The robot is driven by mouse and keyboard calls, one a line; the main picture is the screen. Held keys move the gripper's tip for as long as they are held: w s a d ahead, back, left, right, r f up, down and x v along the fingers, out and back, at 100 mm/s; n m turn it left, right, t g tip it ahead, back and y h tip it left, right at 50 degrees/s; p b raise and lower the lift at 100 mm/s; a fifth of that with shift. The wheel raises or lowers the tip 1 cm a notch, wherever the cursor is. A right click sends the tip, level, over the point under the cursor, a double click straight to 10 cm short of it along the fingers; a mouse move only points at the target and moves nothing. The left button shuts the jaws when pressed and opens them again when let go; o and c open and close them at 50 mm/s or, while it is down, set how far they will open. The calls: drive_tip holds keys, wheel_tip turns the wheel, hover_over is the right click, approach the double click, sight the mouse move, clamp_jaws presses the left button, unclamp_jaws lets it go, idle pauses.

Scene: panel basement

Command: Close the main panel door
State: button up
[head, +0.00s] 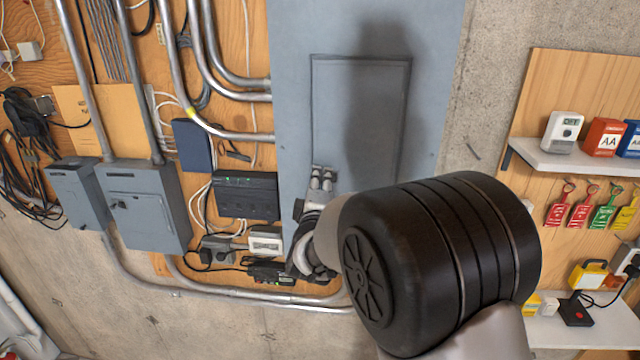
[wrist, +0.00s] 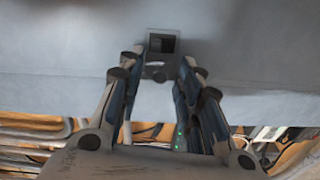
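The grey main panel (head: 432,60) stands on the wall in the upper middle of the head view. Its rectangular door (head: 345,100) looks about flush with the panel face; I cannot tell whether it is latched. My gripper (head: 322,175) is at the lower left of the door, and my arm hides the area below and to its right. In the wrist view, my gripper (wrist: 160,72) is open, with its fingers apart. A small dark latch (wrist: 162,44) on the grey surface (wrist: 70,60) shows between and just beyond the fingertips. I cannot tell whether they touch it.
Grey boxes (head: 142,205), a black device (head: 246,195) and metal conduits (head: 190,85) are left of the panel. A shelf (head: 570,160) with boxes and hanging coloured tags (head: 581,208) are at right. Bare concrete (head: 485,100) lies between.

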clamp_jaws()
idle(0.6)
